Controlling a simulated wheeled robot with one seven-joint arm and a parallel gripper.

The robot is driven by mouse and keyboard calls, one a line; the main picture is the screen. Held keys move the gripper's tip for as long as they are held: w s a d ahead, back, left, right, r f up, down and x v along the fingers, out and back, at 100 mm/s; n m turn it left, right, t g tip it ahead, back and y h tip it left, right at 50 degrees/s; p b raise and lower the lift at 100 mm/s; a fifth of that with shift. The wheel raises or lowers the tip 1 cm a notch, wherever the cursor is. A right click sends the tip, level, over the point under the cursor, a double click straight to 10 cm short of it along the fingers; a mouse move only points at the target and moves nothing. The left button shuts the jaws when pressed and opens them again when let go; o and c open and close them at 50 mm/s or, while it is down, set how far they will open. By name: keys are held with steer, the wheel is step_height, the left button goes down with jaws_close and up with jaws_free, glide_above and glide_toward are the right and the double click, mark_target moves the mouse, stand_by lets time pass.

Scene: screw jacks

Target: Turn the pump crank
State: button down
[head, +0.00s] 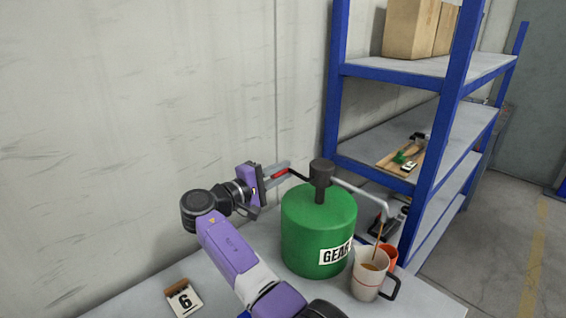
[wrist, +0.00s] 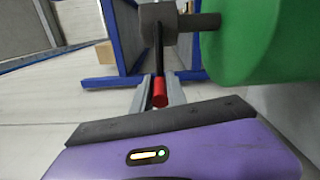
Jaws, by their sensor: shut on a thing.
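The pump is a dark head (head: 321,173) on a green drum (head: 315,235) labelled "GEAR". Its thin black crank ends in a red grip (head: 281,172), which points left toward the wall. My gripper (head: 279,175) is shut on the red grip, left of the pump head. In the wrist view, the red grip (wrist: 159,93) sits between the grey fingers (wrist: 160,98), and the black crank rod runs up to the pump head (wrist: 158,25). A grey spout (head: 362,192) reaches right and bends down. A brown stream runs below it into a white jug (head: 369,275) holding brown liquid.
An orange cup (head: 389,254) stands close behind the jug. The wall is close behind my gripper. A blue-framed shelf (head: 394,74) stands right of the drum.

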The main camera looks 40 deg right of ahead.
steer(key=shift+a+f+n+p, duration=0.1)
steer(key=shift+f+n+p, duration=0.35)
steer(key=shift+f+n, duration=0.55)
steer(key=shift+r+n, duration=0.15)
steer(key=shift+n, duration=0.15)
steer(key=c, duration=1.3)
jaws_free()
steer(key=shift+s+a+b, duration=0.15)
steer(key=shift+a+b, duration=0.9)
steer(key=shift+a, duration=2.8)
